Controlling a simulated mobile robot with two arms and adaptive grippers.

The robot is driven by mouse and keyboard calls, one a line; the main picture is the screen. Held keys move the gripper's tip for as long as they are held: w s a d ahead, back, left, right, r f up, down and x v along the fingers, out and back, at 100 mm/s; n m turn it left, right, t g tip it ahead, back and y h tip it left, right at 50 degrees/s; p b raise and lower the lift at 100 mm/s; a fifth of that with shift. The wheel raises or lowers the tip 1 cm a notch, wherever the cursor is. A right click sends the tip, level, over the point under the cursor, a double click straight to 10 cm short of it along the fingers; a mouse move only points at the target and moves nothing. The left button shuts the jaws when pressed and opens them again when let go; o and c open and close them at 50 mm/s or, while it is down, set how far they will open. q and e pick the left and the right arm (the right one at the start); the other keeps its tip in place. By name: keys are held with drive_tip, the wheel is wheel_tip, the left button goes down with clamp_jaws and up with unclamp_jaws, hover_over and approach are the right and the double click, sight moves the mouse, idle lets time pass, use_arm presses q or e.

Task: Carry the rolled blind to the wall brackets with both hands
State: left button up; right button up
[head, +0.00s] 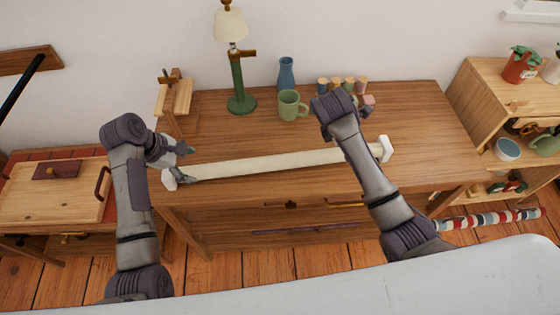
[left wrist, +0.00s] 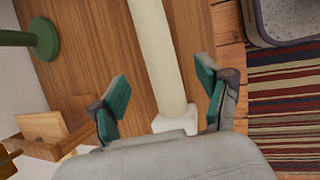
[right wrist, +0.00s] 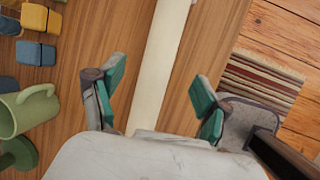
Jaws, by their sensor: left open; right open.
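The rolled blind (head: 270,163) is a long cream roll lying along the front of the wooden desk (head: 430,120), with a white end piece at each end. My left gripper (head: 187,163) is open at the blind's left end; in the left wrist view the roll (left wrist: 158,55) runs between its spread fingers (left wrist: 163,80). My right gripper is mostly hidden behind its arm near the right end in the head view. In the right wrist view its open fingers (right wrist: 157,84) stand on either side of the roll (right wrist: 160,60). I cannot make out the wall brackets.
A green lamp (head: 240,85), a blue vase (head: 286,73), a green mug (head: 291,105) and several small blocks (head: 345,84) stand behind the blind. A small wooden stand (head: 174,97) is at the back left. A shelf (head: 470,90) stands at the right.

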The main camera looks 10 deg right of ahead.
sight(200, 169)
use_arm(q)
drive_tip(key=x, duration=0.7)
drive_tip(key=shift+d+f, duration=0.1)
drive_tip(key=shift+f, duration=0.2)
use_arm(e)
drive_tip(key=x, duration=0.7)
drive_tip(key=shift+w+d+f, duration=0.1)
drive_tip(key=shift+f, duration=0.25)
use_arm(q)
clamp_jaws()
use_arm(e)
clamp_jaws()
use_arm(q)
drive_tip(key=shift+w+r, duration=0.1)
use_arm(e)
drive_tip(key=shift+r, duration=0.15)
